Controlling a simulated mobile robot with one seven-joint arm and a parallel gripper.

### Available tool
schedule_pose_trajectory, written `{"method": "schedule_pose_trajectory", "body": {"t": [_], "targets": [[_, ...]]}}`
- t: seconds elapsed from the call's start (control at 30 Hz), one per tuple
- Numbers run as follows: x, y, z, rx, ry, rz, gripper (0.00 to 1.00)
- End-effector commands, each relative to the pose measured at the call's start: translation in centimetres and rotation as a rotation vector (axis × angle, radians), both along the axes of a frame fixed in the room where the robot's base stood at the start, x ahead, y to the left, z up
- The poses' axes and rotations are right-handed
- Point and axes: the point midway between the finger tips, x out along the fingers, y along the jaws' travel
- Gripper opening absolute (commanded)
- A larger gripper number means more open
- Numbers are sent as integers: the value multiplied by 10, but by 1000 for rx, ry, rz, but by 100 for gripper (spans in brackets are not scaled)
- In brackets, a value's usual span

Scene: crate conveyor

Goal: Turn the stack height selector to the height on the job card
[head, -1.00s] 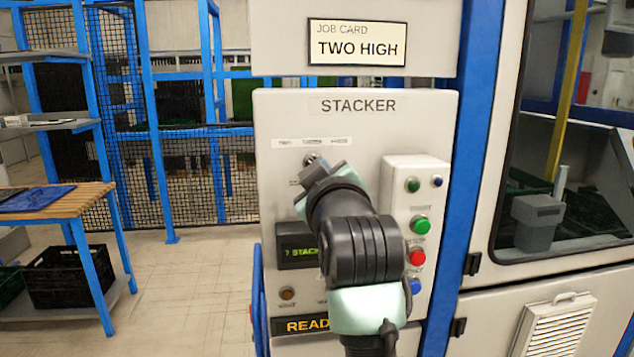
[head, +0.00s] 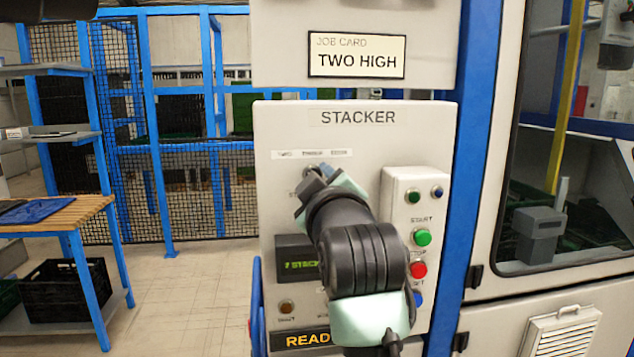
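The job card (head: 356,55) above the panel reads "TWO HIGH". The stacker panel (head: 272,215) is a light grey box. Near its top left is a white label strip (head: 311,154) whose small words are too blurred to read. Just below the strip, the selector (head: 309,170) is mostly hidden behind my gripper (head: 312,180); its setting cannot be read. My gripper is at the selector; its fingertips are hidden, so I cannot tell whether they grip it.
A raised box (head: 393,190) right of my arm carries small green and blue buttons. Below are a green button (head: 422,237), a red button (head: 418,269) and a partly hidden blue one. A wooden-topped bench (head: 70,213) stands left.

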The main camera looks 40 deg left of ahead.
Motion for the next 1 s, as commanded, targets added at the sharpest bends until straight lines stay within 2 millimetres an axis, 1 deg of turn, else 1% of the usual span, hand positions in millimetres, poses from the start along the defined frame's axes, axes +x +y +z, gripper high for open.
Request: {"method": "schedule_pose_trajectory", "body": {"t": [0.27, 0.43, 0.57, 0.9, 1.0], "targets": [[0, 0, 0, 0, 1, -1, 44], [-7, -9, -1, 2, -1, -1, 44], [-20, -25, -3, 2, -1, -2, 44], [-66, -79, -2, 2, -3, -3, 44], [-75, -89, -1, 2, 0, -1, 44]]}}
